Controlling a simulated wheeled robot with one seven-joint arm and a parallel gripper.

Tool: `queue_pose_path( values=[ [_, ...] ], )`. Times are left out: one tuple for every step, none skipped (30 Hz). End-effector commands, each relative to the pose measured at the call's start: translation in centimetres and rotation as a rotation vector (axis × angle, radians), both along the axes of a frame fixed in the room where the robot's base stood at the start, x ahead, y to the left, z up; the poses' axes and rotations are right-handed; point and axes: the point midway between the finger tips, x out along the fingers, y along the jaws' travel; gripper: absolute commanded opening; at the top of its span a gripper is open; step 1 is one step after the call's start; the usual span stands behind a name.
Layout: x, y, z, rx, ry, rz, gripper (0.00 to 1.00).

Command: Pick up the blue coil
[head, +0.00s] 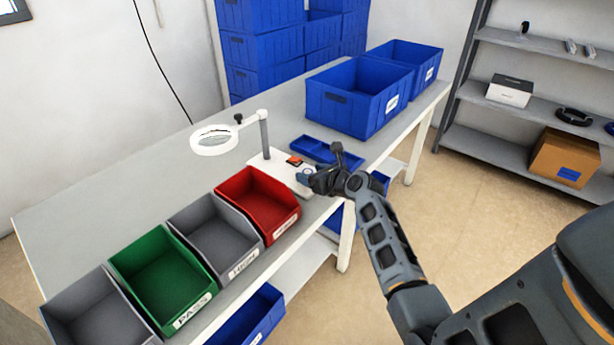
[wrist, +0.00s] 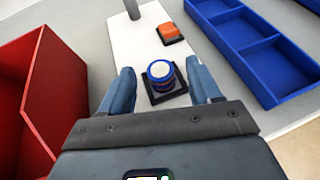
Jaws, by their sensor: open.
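The blue coil (wrist: 160,74) is a small round piece with a pale top and a coppery band, upright on a black square base on the white board (wrist: 130,45). In the wrist view it stands between the two open fingers of my gripper (wrist: 161,92), with a gap on each side. In the head view my gripper (head: 310,180) is over the white board (head: 275,170) near the table's front edge. There the coil is mostly hidden by my gripper.
An orange part on a black base (wrist: 170,33) sits just behind the coil. A red bin (head: 262,203) stands left of the board and a blue divided tray (head: 312,149) right of it. A magnifier lamp (head: 214,139) rises behind. Large blue bins (head: 345,105) stand farther back.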

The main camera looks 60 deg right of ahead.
Motion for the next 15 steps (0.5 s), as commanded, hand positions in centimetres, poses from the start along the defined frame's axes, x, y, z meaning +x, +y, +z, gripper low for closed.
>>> queue_pose_path(
  values=[
    [0.39, -0.26, -0.27, 0.0, 0.001, -0.001, 0.63],
    [0.56, -0.35, -0.35, 0.0, 0.001, -0.001, 0.63],
    [0.72, -0.42, -0.39, 0.0, 0.001, 0.0, 0.63],
    [0.79, -0.44, -0.42, 0.0, 0.001, 0.0, 0.63],
    [0.83, -0.45, -0.43, 0.0, 0.001, 0.0, 0.63],
    [0.84, -0.45, -0.45, 0.0, 0.001, 0.0, 0.63],
    [0.83, -0.43, -0.45, 0.0, 0.001, 0.0, 0.63],
    [0.83, -0.43, -0.44, -0.001, 0.002, 0.001, 0.63],
    [0.82, -0.42, -0.44, -0.001, 0.002, 0.001, 0.63],
    [0.82, -0.42, -0.44, -0.001, 0.002, 0.001, 0.63],
    [0.83, -0.42, -0.44, -0.001, 0.002, 0.001, 0.61],
    [0.81, -0.41, -0.44, -0.001, 0.002, 0.001, 0.57],
    [0.81, -0.41, -0.44, -0.001, 0.002, 0.001, 0.54],
    [0.82, -0.41, -0.43, -0.001, 0.002, 0.001, 0.51],
    [0.81, -0.41, -0.44, -0.001, 0.002, 0.001, 0.47]
  ],
)
